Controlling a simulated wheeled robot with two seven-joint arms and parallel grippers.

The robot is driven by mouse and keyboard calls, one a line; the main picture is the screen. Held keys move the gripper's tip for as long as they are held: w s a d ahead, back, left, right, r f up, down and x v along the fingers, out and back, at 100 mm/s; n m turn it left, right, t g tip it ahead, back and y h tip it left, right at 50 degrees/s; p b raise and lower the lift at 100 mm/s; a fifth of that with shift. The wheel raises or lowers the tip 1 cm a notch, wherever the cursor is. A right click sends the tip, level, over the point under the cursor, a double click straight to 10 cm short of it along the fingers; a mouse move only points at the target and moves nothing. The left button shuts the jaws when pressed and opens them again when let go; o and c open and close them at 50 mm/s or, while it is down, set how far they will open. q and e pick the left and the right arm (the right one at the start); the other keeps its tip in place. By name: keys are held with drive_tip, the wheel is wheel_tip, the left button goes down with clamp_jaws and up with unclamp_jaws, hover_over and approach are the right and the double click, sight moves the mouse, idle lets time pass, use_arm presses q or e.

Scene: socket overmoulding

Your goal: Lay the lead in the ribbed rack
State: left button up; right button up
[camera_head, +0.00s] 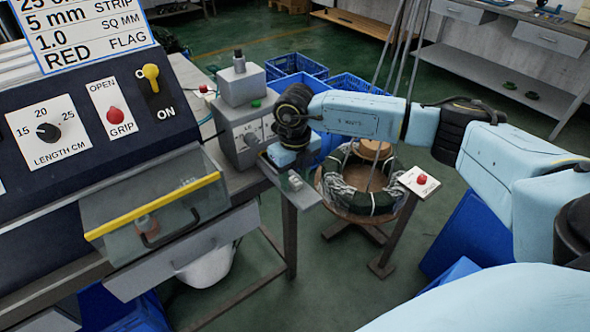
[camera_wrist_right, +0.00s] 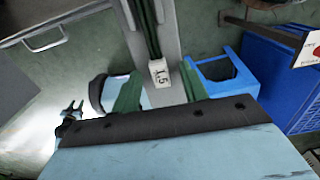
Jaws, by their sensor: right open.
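My right gripper (camera_wrist_right: 160,90) shows in the wrist view with its two green fingers apart. A small white tag marked 1.5 (camera_wrist_right: 158,72) shows in the space between the fingertips. Thin dark green strands (camera_wrist_right: 150,30), possibly the lead, run up from the tag along a grey strip; I cannot tell whether the fingers touch them. In the head view the right gripper (camera_head: 288,172) is beside the grey machine, over a narrow grey plate (camera_head: 303,197), and its fingertips are hard to make out. I cannot pick out the ribbed rack in either view.
A grey machine (camera_head: 240,130) stands left of the gripper. A control panel with a yellow-edged clear guard (camera_head: 155,205) is at left. A round stand with coiled cable (camera_head: 360,190), a red-button post (camera_head: 420,181) and blue crates (camera_head: 296,66) surround the arm.

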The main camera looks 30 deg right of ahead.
sight(312, 202)
clamp_jaws()
drive_tip(key=shift+s+d+p, duration=0.15)
drive_tip(key=shift+s+p, duration=1.2)
drive_tip(key=shift+s, duration=0.7)
drive_tip(key=shift+s+d+p, duration=0.1)
drive_tip(key=shift+s+p, duration=0.45)
drive_tip(key=shift+s, duration=0.65)
drive_tip(key=shift+r, duration=0.1)
drive_tip(key=shift+r+p, duration=1.9)
drive_tip(key=shift+r, duration=0.55)
